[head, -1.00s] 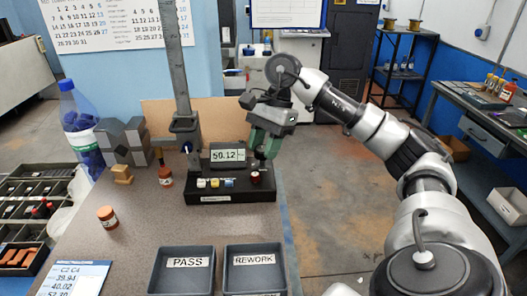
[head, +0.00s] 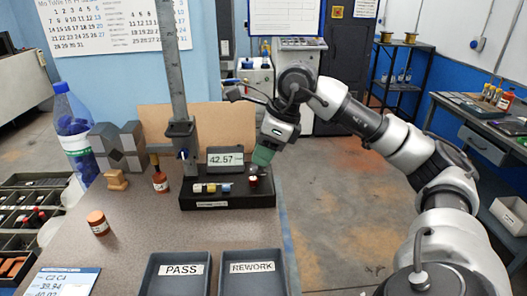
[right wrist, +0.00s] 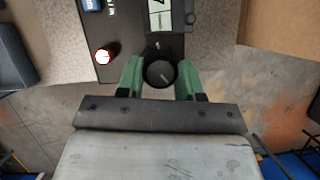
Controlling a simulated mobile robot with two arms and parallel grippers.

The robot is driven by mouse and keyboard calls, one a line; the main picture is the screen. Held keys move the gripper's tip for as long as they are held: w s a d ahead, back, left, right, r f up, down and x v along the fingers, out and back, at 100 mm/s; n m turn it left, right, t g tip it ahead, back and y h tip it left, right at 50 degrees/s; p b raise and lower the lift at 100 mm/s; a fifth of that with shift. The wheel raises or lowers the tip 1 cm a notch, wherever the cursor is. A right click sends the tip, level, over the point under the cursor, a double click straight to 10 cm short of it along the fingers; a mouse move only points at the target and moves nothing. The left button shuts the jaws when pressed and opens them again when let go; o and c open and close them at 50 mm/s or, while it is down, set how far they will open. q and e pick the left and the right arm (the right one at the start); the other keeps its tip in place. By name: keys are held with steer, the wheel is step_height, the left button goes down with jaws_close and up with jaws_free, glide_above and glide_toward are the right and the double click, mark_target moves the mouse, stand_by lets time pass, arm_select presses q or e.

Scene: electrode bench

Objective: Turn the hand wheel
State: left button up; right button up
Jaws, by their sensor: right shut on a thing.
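The hand wheel is a round black knob with a light mark (right wrist: 160,73) at the edge of the black gauge base in the right wrist view. My right gripper (right wrist: 160,82) has its two green fingers closed on opposite sides of the knob. In the head view the right gripper (head: 262,157) points down at the right end of the gauge base (head: 226,201), and the fingers hide the knob. My left gripper is not in view.
A red, white-topped button (head: 253,181) sits close to the fingers. A grey column (head: 171,70) rises at the left of the base. The PASS tray (head: 178,284) and REWORK tray (head: 253,283) lie in front. A small red-brown jar (head: 98,222) stands at left.

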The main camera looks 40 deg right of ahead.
steer(key=m+h, duration=0.1)
steer(key=m, duration=0.2)
steer(key=shift+a+r+m+t, duration=0.1)
steer(key=shift+m+t, duration=0.2)
steer(key=shift+m, duration=0.1)
steer(key=m+h, duration=0.2)
steer(key=m, duration=0.2)
steer(key=shift+s+a+m+p, duration=0.1)
steer(key=shift+m+p, duration=0.2)
steer(key=shift+p, duration=0.1)
steer(key=o, duration=0.6)
steer(key=shift+o, duration=0.2)
steer(key=v, duration=1)
steer(key=shift+s+a+r+p, duration=0.15)
steer(key=shift+s+r+p, duration=0.15)
steer(key=shift+p, duration=0.1)
